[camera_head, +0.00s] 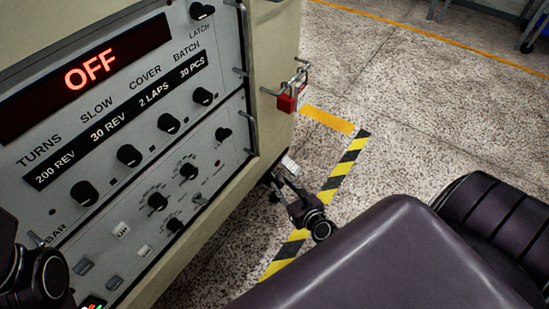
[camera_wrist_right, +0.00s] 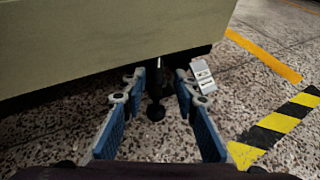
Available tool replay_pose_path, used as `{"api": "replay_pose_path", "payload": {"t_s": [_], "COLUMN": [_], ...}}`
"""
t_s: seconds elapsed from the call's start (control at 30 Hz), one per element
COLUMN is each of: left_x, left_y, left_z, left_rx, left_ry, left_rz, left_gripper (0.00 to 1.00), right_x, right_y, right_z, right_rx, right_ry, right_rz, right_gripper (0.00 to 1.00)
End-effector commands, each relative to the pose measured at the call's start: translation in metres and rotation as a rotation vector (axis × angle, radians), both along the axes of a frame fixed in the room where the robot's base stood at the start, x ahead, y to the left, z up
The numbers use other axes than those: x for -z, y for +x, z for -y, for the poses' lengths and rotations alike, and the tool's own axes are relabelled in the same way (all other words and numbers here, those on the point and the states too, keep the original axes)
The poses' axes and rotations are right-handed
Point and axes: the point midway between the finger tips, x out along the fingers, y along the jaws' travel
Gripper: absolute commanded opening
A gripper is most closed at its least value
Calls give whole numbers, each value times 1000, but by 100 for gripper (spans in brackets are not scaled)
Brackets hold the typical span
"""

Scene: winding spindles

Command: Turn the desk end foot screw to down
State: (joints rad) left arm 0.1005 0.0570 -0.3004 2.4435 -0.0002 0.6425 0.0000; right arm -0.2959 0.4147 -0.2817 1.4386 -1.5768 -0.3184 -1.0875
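The cabinet's foot screw (camera_wrist_right: 155,108) shows in the right wrist view as a dark upright post with a rounded foot, under the cabinet's lower edge. My right gripper (camera_wrist_right: 160,84) is open, with one blue-padded finger on each side of the screw. I cannot tell whether either finger touches it. In the head view my right gripper (camera_head: 281,188) is low at the cabinet's bottom corner, and the screw cannot be made out there. A dark part of my left gripper (camera_head: 42,277) shows at the lower left; its fingers are hidden.
The cabinet (camera_head: 272,65) has a panel with knobs and a red display reading OFF. A red padlock (camera_head: 289,101) hangs on a hasp at its side.

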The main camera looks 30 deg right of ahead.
Motion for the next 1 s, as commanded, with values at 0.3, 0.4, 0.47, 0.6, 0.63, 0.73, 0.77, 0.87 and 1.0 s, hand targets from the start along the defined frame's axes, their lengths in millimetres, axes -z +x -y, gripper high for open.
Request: {"api": "replay_pose_path", "payload": {"t_s": [0.3, 0.4, 0.47, 0.6, 0.63, 0.73, 0.77, 0.87, 1.0], "left_x": [-6, -8, -8, -9, -9, -9, -9, -9, -9], "left_y": [-8, -10, -10, -10, -10, -10, -10, -10, -10], "left_z": [1, 2, 2, 2, 2, 2, 2, 2, 2], "left_rx": [-3, -3, -4, -4, -4, -3, -3, -3, -3], "left_ry": [3, 4, 4, 5, 5, 5, 5, 5, 5], "left_rz": [52, 59, 60, 59, 59, 59, 59, 59, 59], "left_gripper": [0, 0, 0, 0, 0, 0, 0, 0, 0], "right_x": [19, 21, 21, 21, 21, 21, 21, 21, 21], "right_y": [44, 48, 50, 50, 50, 50, 50, 50, 50], "right_z": [3, 4, 4, 4, 4, 3, 3, 3, 3], "right_rx": [1, 1, 0, 0, 0, 0, 0, 0, 0], "right_ry": [6, 5, 5, 5, 6, 7, 7, 7, 7], "right_rz": [2, -1, -1, -1, 0, 0, 0, 0, 0], "right_gripper": [28, 28, 28, 28, 28, 23, 20, 9, 0]}}
